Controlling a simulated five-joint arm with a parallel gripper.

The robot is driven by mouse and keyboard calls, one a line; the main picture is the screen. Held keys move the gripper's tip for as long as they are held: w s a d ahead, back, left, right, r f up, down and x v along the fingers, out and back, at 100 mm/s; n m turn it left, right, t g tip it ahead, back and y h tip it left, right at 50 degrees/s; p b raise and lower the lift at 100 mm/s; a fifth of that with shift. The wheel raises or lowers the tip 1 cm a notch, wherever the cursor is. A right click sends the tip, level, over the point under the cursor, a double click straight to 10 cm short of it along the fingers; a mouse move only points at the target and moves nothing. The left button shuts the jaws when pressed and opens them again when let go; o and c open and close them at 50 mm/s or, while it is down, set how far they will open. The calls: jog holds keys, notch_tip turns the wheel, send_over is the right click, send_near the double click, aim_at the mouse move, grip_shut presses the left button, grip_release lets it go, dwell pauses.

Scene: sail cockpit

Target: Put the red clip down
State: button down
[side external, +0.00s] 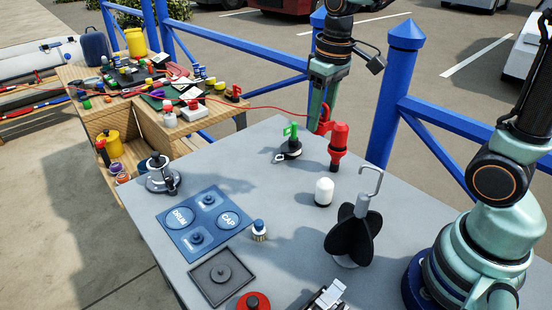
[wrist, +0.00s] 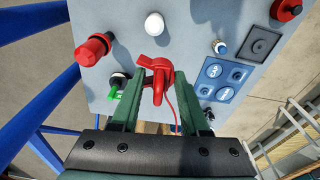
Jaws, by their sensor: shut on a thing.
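The red clip (wrist: 157,72) is held between the two green fingers of my gripper (wrist: 156,84) in the wrist view, and a thin red lead hangs from it. In the side external view the clip (side external: 324,119) shows partly below my gripper (side external: 322,104), raised over the far edge of the grey table (side external: 285,222). The fingers hide part of the clip. The red lead runs left towards the wooden bench.
A red canister (side external: 338,146) and a green-handled black device (side external: 290,143) stand near the clip. A white cylinder (side external: 324,191), a black finned object (side external: 352,235) and a blue panel (side external: 204,222) are on the table. A blue railing (side external: 400,85) runs behind.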

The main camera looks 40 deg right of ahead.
jog(key=shift+m, duration=0.5)
jog(key=s+f, duration=0.2)
jog(key=f, duration=0.1)
jog(key=shift+s+f, duration=0.1)
jog(key=shift+f, duration=0.15)
jog(key=a+r+n, duration=0.3)
jog(key=a+n, duration=0.3)
jog(key=n, duration=0.6)
jog(key=shift+g, duration=0.3)
notch_tip(320, 180, down, 20)
jog(key=shift+f, duration=0.1)
jog(key=shift+f, duration=0.1)
jog(key=shift+c, duration=2)
grip_release()
